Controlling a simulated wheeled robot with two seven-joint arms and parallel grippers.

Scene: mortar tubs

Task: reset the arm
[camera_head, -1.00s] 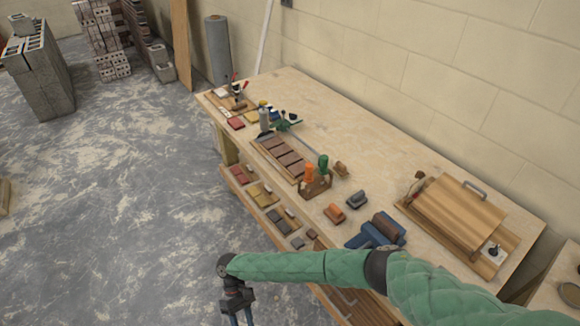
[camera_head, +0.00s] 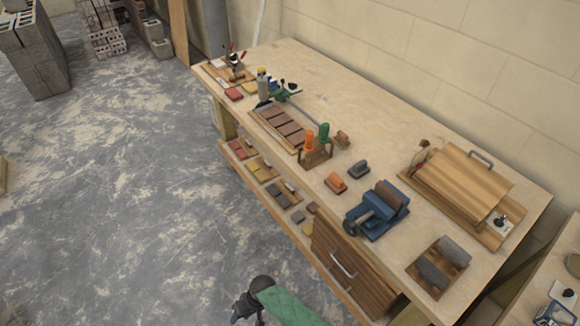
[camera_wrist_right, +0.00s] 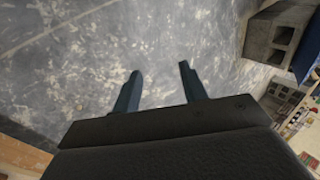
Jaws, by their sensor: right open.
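My right arm, in a green sleeve (camera_head: 285,306), shows at the bottom edge of the head view, with its dark wrist (camera_head: 245,304) hanging over the floor in front of the workbench. In the right wrist view my right gripper (camera_wrist_right: 161,80) has its two dark fingers apart with nothing between them, only grey floor behind. Its fingertips are cut off in the head view. My left gripper is in neither view.
A wooden workbench (camera_head: 375,130) carries a blue vise (camera_head: 377,210), a wooden box with a grey handle (camera_head: 462,182) and several small tools. Concrete blocks (camera_head: 40,55) stand far left. The floor (camera_head: 130,190) is open.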

